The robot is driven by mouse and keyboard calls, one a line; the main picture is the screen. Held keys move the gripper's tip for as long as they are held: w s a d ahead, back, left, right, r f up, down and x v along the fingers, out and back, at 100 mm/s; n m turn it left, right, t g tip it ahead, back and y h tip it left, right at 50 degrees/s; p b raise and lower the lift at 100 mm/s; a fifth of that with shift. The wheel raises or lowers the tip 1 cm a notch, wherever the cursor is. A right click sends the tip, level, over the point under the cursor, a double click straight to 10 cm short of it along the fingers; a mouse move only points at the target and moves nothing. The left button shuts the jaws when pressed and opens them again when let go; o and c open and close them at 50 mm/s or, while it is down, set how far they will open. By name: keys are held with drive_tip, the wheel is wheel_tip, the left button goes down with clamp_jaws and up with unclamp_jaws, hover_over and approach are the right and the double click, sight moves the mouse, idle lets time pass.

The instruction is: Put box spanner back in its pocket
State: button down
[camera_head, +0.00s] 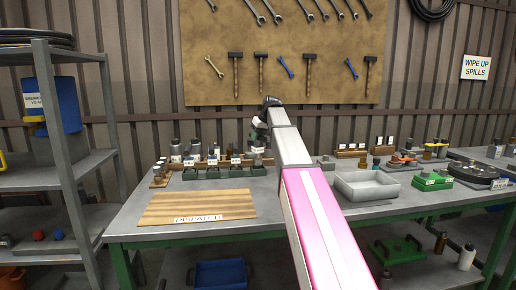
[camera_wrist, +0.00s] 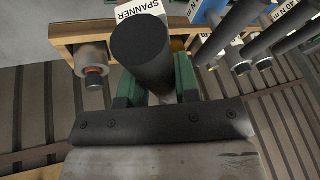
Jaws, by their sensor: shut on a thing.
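The box spanner (camera_wrist: 143,50) is a dark grey cylinder, seen nearly end-on in the wrist view. My gripper (camera_wrist: 157,88) is shut on it, with one green finger on each side. The spanner is in front of a wooden rack (camera_wrist: 102,27), by a white label (camera_wrist: 143,14) reading SPANNER. I cannot tell whether its lower end is inside a pocket or above it. In the head view my gripper (camera_head: 259,146) is over the back of the bench near the rack, partly hidden by my arm; the spanner cannot be made out there.
Several dark-handled tools (camera_wrist: 265,40) with torque labels stand close on the right in the wrist view. A grey roller-like part (camera_wrist: 91,56) is on the left. In the head view, green bins (camera_head: 236,170) and a wooden dispatch board (camera_head: 190,205) lie in front; a grey tray (camera_head: 372,187) is right.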

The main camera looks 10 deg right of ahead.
sight(258, 146)
drive_tip(key=shift+w+d+f, duration=0.15)
drive_tip(key=shift+w+f, duration=0.25)
drive_tip(key=shift+w, duration=0.25)
drive_tip(key=shift+f, duration=2)
drive_tip(key=c, duration=0.8)
unclamp_jaws()
drive_tip(key=shift+f, duration=0.15)
drive_tip(key=shift+c, duration=0.2)
drive_tip(key=v, duration=1.2)
